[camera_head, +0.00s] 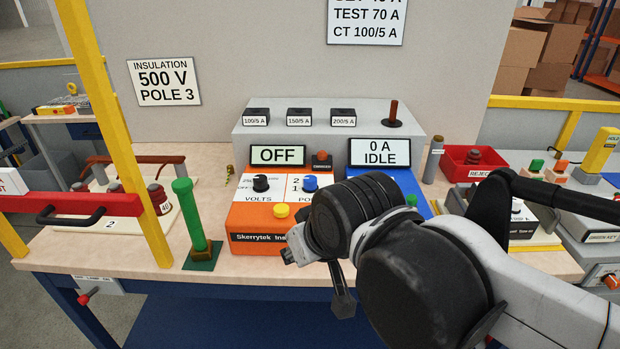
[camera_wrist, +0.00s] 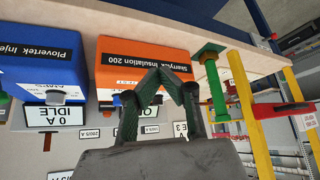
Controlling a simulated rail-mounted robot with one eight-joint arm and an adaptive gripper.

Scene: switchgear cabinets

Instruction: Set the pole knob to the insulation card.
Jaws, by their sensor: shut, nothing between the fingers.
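The insulation card (camera_head: 165,81) on the back panel reads "INSULATION 500 V POLE 3". The orange insulation tester (camera_head: 258,218) stands on the bench, its display (camera_head: 277,155) reading OFF. Its blue pole knob (camera_head: 310,184) is on the right of the face, beside the black volts knob (camera_head: 261,184); its exact pointer setting is too small to read. A yellow button (camera_head: 281,211) sits below. In the wrist view my gripper (camera_wrist: 163,72) is shut and empty, in front of the tester (camera_wrist: 118,74), which appears upside down. The fingers hide part of its face there.
A blue unit (camera_head: 380,185) with a "0 A IDLE" display stands right of the tester, partly behind my arm. A green post (camera_head: 190,215) and a yellow frame (camera_head: 115,120) with a red bar (camera_head: 60,203) stand left. A red reject bin (camera_head: 470,163) is at right.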

